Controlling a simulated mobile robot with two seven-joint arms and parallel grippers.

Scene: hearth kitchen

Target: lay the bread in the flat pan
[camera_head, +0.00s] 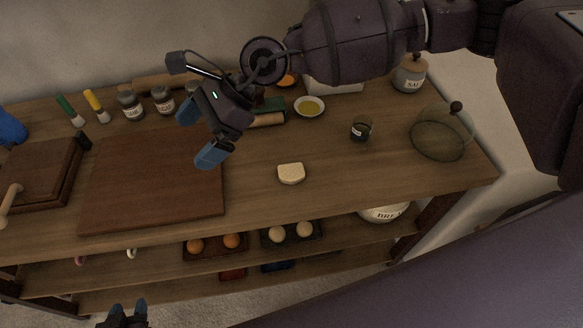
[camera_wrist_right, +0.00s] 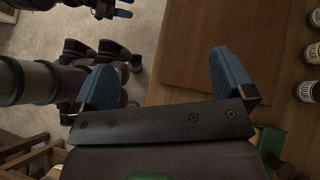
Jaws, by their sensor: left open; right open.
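The bread (camera_head: 291,174), a small pale slice, lies flat on the wooden counter right of the dark board. My right gripper (camera_head: 201,132) is open and empty above the board's right part, left of the bread and apart from it. Its two blue fingers also show spread in the right wrist view (camera_wrist_right: 166,82), with the bread not visible there. My left gripper (camera_head: 128,308) is open and low at the bottom edge, in front of the shelves. I cannot make out a flat pan in either view.
A brown board (camera_head: 150,190) covers the counter's left middle. A glass dome (camera_head: 441,132), a small dark jar (camera_head: 361,131), a yellow-filled bowl (camera_head: 309,106) and a salt jar (camera_head: 409,75) stand to the right. Egg trays (camera_head: 292,243) sit on the shelf below. Counter around the bread is clear.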

